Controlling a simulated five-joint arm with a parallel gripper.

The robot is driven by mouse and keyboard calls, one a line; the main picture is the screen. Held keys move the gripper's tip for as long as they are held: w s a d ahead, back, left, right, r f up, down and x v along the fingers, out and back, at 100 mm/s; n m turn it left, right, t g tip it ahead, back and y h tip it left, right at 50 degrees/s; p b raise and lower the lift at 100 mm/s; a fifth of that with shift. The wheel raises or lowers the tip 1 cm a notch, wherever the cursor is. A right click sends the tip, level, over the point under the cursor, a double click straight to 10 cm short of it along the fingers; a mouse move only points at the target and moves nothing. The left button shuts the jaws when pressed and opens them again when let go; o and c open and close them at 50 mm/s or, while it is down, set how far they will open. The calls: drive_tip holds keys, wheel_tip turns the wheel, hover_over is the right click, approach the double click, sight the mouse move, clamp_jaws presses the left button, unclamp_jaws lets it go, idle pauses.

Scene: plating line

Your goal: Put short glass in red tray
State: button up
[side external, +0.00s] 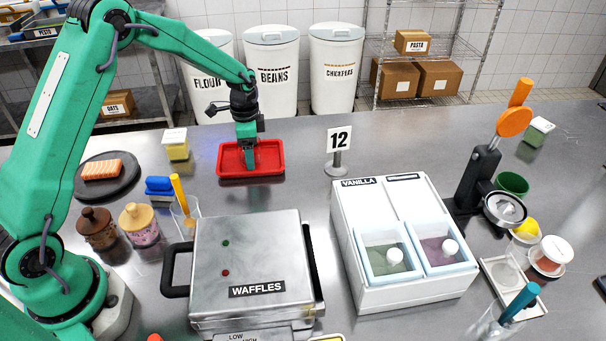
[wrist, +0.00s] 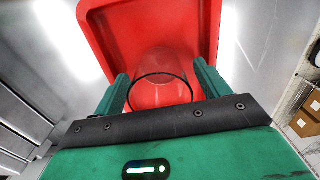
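The red tray (side external: 237,164) lies on the metal counter behind the waffle maker. My gripper (side external: 250,165) points down into it. In the wrist view, the clear short glass (wrist: 161,92) stands between the two fingers of my gripper (wrist: 163,88), its round rim facing the camera. The fingers meet the glass on both sides, so the gripper looks shut on it. The red tray (wrist: 95,20) fills the view behind the glass. I cannot tell whether the glass's base touches the tray floor. In the side view the glass is too faint to make out.
The waffle maker (side external: 248,262) stands in front of the tray. A number 12 sign (side external: 339,145) stands to its right and a yellow box (side external: 176,145) to its left. A glass with an orange-handled tool (side external: 186,220) is nearer. The counter right behind the sign is clear.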

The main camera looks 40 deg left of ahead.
drive_tip(key=shift+r, duration=0.15)
wheel_tip(320, 180, up, 12)
idle(0.9)
idle(0.4)
drive_tip(key=s+d+r+n+t, duration=0.3)
drive_tip(key=s+r+n, duration=0.1)
drive_tip(key=s+r, duration=0.75)
drive_tip(key=s+d+n+t, duration=0.2)
drive_tip(key=s+n, duration=0.3)
drive_tip(key=s, duration=1.2)
drive_tip(key=shift+f+t, duration=0.25)
drive_tip(key=shift+t, duration=0.05)
